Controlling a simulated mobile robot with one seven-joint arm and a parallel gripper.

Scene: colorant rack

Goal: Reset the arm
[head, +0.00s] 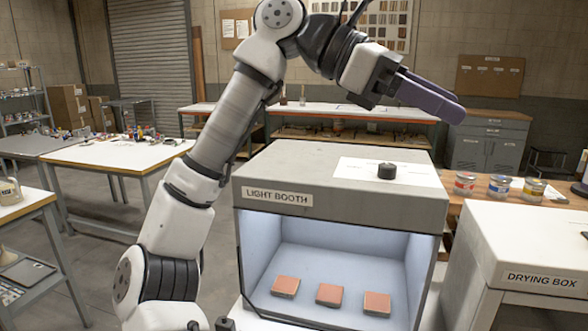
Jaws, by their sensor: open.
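My gripper (452,106) is raised at the upper right, above and behind the top of the light booth (300,197) as seen from the head. Its purple-grey fingers point right and slightly down. The fingers overlap in this view, so the gap between them is hard to see, but they are open and nothing shows between them. My arm rises from the lower left, passes in front of the booth's left side and bends over at the top of the picture.
A black knob-like piece (387,171) stands on a white sheet (350,171) on the booth. Three reddish tiles (329,295) lie inside. Right are labelled tins (499,186) and the drying box (530,235). A white table (110,153) stands left. Air around the gripper looks clear.

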